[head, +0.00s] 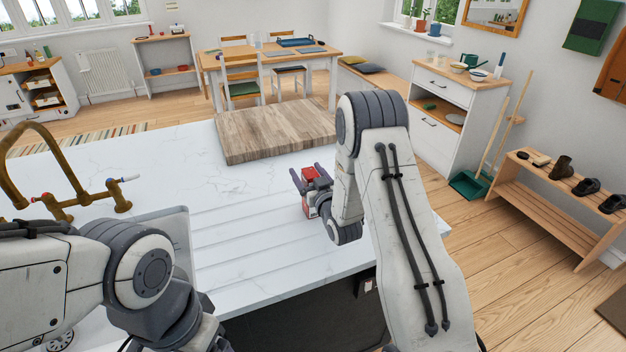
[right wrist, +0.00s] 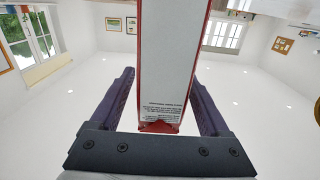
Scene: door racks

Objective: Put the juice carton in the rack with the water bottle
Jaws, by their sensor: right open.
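The juice carton (head: 313,175), with a red top, stands on the white counter near its right side. My right gripper (head: 309,178) is at the carton, with its purple fingers on either side of it. In the right wrist view the carton (right wrist: 168,60) shows a pale face with red edges and small print, between the two spread fingers. A gap shows beside the carton, so the fingers are not closed on it. My left arm comes in at the lower left; its gripper is out of sight. I cannot make out the water bottle or its rack.
A wooden board (head: 275,130) lies on the counter behind the carton. A brass tap (head: 70,190) and a sink (head: 180,230) are at the left. The ribbed counter (head: 240,240) left of the carton is clear. A white drawer cabinet (head: 440,95) stands beyond the counter at the right.

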